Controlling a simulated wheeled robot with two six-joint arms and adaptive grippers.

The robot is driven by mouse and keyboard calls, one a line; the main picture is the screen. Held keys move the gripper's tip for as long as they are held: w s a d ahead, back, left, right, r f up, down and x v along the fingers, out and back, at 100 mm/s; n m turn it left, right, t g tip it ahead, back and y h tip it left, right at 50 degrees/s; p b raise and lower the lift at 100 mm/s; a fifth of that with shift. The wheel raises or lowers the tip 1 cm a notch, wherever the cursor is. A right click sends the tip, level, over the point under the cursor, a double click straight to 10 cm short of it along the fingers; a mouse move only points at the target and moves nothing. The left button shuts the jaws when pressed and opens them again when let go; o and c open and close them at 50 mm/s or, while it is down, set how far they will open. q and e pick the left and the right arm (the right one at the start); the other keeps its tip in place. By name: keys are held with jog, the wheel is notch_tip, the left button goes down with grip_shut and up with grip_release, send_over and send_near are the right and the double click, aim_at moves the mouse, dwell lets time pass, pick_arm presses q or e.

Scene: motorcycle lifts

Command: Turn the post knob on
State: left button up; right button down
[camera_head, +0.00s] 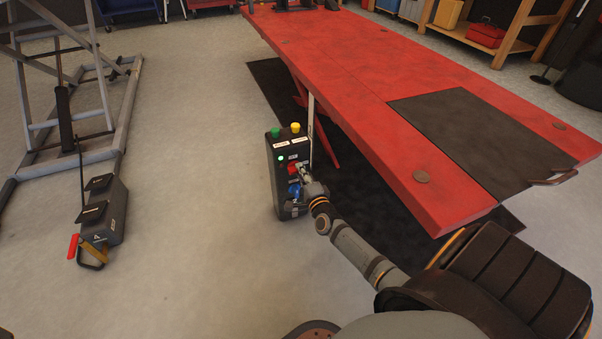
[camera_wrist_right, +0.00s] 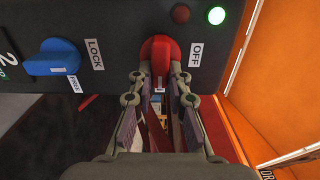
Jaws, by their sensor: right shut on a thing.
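The control post (camera_head: 284,207) is a dark upright box beside the red lift. Its red knob (camera_wrist_right: 160,48) sits on the front panel, near an OFF label (camera_wrist_right: 196,55); it also shows in the head view (camera_head: 292,168). My right gripper (camera_wrist_right: 160,78) has its two fingers on either side of the red knob's grip and is shut on it; it also shows in the head view (camera_head: 304,174). A green light (camera_wrist_right: 216,15) is lit, and a red light (camera_wrist_right: 181,13) beside it looks dim. My left gripper is not in view.
A blue knob (camera_wrist_right: 53,62) with a LOCK label is on the same panel. The red lift platform (camera_head: 385,140) stands close on the right. A pedal unit (camera_head: 118,212) lies left; floor between is clear.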

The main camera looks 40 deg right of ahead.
jog(key=shift+f, duration=0.1)
jog(key=c, duration=1.3)
grip_release()
jog(key=v, duration=1.2)
